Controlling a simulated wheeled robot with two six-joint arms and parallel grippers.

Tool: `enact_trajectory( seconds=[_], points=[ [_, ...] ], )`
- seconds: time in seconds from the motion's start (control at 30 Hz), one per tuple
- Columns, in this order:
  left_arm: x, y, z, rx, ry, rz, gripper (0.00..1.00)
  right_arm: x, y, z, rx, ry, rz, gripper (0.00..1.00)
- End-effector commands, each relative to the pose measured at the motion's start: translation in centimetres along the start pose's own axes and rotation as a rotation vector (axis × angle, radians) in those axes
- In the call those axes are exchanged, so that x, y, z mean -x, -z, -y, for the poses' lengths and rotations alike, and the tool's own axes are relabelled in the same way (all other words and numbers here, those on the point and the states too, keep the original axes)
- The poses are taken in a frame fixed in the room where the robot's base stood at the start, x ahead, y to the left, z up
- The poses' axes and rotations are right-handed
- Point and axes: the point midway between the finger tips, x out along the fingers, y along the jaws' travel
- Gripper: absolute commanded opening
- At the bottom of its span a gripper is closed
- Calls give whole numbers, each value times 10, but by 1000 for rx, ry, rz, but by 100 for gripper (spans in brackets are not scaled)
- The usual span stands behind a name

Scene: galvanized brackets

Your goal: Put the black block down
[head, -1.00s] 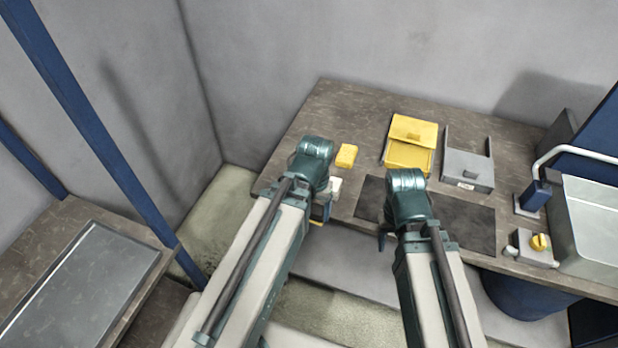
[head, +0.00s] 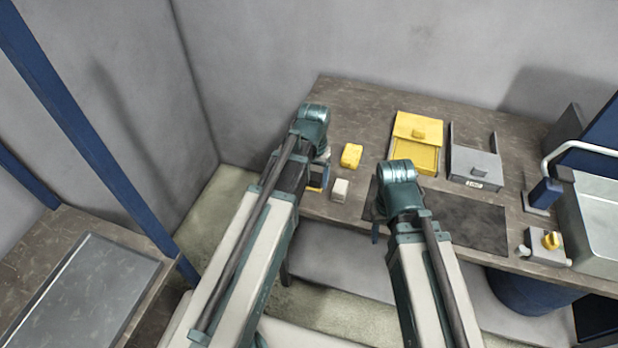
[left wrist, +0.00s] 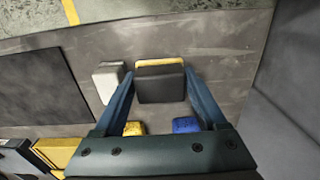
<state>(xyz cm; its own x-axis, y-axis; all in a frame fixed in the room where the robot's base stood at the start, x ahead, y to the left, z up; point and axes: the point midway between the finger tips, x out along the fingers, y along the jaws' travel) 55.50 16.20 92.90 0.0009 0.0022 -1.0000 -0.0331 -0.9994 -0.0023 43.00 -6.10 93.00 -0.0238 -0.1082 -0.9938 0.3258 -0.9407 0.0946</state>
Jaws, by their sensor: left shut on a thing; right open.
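My left gripper (head: 318,180) is over the left part of the workbench, pointing down. In the left wrist view its two fingers (left wrist: 160,92) are shut on the black block (left wrist: 158,84), one on each side. A yellow strip (left wrist: 160,62) shows along the block's far edge; I cannot tell whether it lies under or behind it. In the head view the arm mostly hides the block, and I cannot tell whether it touches the bench. My right gripper (head: 378,228) is open above the dark mat's left end, mostly hidden by its own arm.
A white block (head: 340,190) stands close beside the left gripper. A yellow block (head: 351,155) and a blue block (left wrist: 186,125) lie nearby. A yellow drawer box (head: 417,130), grey box (head: 475,163), dark mat (head: 470,222) and yellow-knobbed switch (head: 545,247) are further right.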

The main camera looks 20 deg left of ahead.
Motion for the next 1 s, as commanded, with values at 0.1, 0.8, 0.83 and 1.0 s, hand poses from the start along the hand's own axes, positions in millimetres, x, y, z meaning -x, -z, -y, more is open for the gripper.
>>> enact_trajectory(
  seconds=[0.1,0.8,0.83,1.0],
  points=[
    [-1,10,1,0,0,0,22,-1,0,0,0,0,0,50],
    [-39,18,3,-1,0,0,22,-39,2,4,0,0,0,50],
    [-40,18,3,-1,0,0,22,-40,2,4,0,0,0,50],
    [-40,18,3,-1,0,0,94,-40,2,4,0,0,0,50]
  ],
)
